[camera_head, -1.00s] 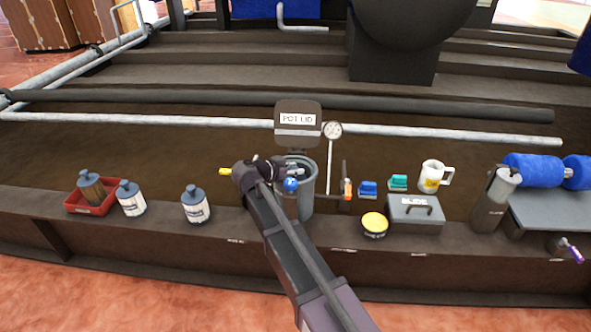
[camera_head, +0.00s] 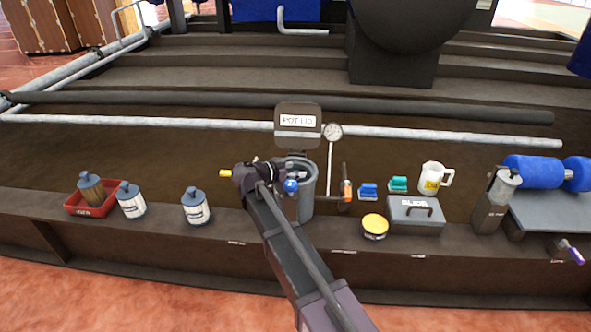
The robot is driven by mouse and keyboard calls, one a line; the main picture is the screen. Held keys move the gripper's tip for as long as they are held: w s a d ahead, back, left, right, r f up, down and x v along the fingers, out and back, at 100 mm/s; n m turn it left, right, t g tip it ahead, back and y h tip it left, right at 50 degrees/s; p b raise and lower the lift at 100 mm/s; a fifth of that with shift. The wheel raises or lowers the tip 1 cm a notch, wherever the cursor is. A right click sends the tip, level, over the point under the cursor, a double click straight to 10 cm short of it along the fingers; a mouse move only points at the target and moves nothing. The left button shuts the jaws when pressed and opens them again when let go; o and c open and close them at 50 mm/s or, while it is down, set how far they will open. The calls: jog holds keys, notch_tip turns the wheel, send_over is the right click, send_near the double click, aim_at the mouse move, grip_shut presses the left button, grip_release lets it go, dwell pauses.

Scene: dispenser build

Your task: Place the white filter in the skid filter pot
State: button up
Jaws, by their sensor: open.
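Two white filters with blue-grey caps stand upright on the ledge at left: one (camera_head: 131,201) near the red tray and one (camera_head: 196,207) nearer the middle. A brown filter (camera_head: 91,188) with a similar cap stands in the red tray. The grey filter pot (camera_head: 307,196) stands at the centre, with its lid (camera_head: 298,121), marked POT LID, raised behind it. My gripper (camera_head: 297,171) is open at the pot's mouth, small and partly hidden by my own wrist. I cannot tell whether a filter is inside the pot.
The red tray (camera_head: 84,209) is at far left. A gauge (camera_head: 332,131) and an orange-handled part (camera_head: 347,190) stand right of the pot. A yellow-topped tin (camera_head: 375,225), grey box (camera_head: 415,213) and white jug (camera_head: 432,178) lie farther right. The ledge between pot and nearest filter is partly clear.

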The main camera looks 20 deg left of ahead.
jog(key=shift+s+d+p, duration=0.2)
jog(key=shift+d+p, duration=0.05)
jog(key=shift+p, duration=0.1)
jog(key=shift+r+p, duration=0.15)
jog(key=shift+p, duration=0.15)
jog(key=p+v, duration=0.4)
jog(key=v, duration=0.8)
jog(key=shift+w+a+r, duration=0.15)
jog(key=shift+w+a, duration=0.1)
dwell(0.6)
